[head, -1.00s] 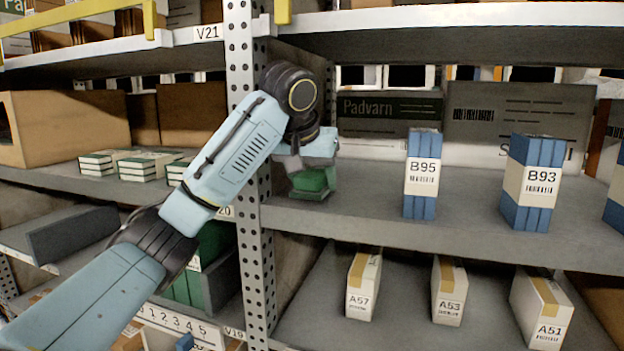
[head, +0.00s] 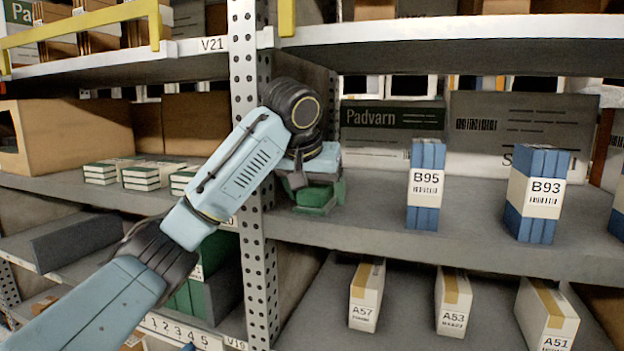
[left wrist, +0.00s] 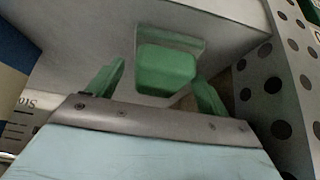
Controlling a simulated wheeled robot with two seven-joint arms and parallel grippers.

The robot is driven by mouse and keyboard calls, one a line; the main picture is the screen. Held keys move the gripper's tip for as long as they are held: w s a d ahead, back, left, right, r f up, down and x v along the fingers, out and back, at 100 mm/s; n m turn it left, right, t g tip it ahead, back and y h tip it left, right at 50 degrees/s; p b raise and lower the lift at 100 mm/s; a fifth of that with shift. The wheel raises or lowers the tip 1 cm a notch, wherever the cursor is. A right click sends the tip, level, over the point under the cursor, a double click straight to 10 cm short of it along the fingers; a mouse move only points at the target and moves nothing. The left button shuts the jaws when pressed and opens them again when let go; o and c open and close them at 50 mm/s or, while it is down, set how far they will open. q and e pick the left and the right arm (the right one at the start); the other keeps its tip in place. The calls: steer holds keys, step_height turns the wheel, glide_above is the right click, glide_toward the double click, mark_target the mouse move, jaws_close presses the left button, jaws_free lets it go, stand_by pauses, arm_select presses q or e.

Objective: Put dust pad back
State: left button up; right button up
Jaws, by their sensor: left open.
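The dust pad, a green block (head: 314,198) with a paler flat base, sits at the left end of the middle shelf, beside the perforated upright. My left gripper (head: 319,183) is over it, its blue-grey body partly hiding it. In the left wrist view the green pad (left wrist: 166,72) lies between the two green fingers of the left gripper (left wrist: 157,70). The fingers are spread, with gaps visible on both sides of the pad. The pad's base looks to be on the grey shelf surface. My right gripper is in neither view.
The perforated upright (head: 249,130) stands close left of the gripper. Blue box bundles B95 (head: 425,185) and B93 (head: 535,195) stand to the right on the shelf (head: 380,215). Boxes including Padvarn (head: 390,120) stand behind. The shelf between the pad and B95 is clear.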

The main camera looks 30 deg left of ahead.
arm_select(q)
steer(key=v, duration=1.2)
